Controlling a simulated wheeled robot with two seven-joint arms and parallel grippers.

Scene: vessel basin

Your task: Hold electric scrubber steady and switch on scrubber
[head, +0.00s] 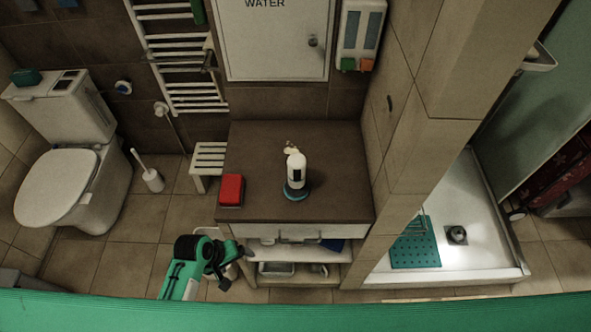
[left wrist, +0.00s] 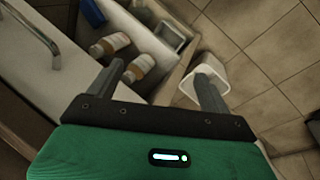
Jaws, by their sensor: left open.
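The electric scrubber (head: 295,174) stands upright on the brown cabinet top, with a white body, a dark strip on its side and a blue round base. My left gripper (head: 224,264) is low in front of the cabinet, below its top and to the left of the scrubber, not touching it. In the left wrist view its two fingers (left wrist: 160,88) are spread apart with nothing between them. The scrubber is not in the left wrist view. My right gripper is not in view.
A red box (head: 231,190) lies on the cabinet top (head: 255,145), left of the scrubber. The drawer front with its handle (head: 299,238) is below. Bottles (left wrist: 110,44) and a white bin (left wrist: 205,72) are near my left fingers. A toilet (head: 70,170) stands at the left.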

